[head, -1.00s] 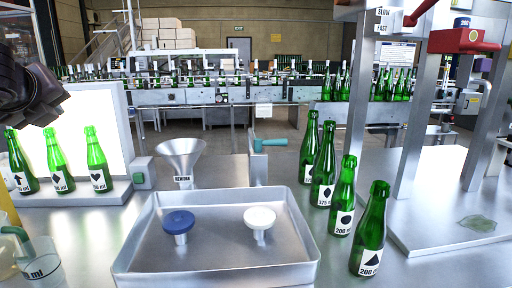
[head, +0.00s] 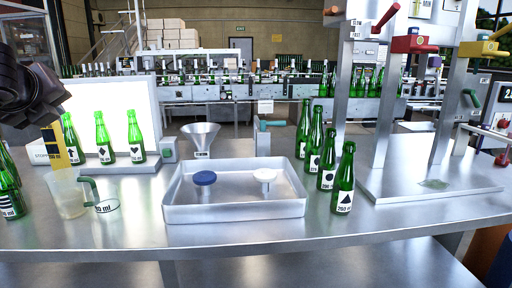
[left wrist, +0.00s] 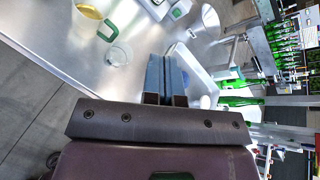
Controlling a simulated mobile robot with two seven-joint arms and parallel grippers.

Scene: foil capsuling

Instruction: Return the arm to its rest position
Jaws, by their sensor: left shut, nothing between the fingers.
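My left gripper (head: 32,98) is a dark shape at the upper left of the head view, in front of the lit white panel's left edge. In the left wrist view its two grey fingers (left wrist: 166,76) lie together, shut and empty, above the steel table. It is apart from the bottles and the tray. My right gripper shows in neither view.
A steel tray (head: 235,211) holds a blue stopper (head: 204,178) and a white stopper (head: 265,175). Green bottles (head: 345,178) stand right of it. A steel stand (head: 388,110) rises at right.

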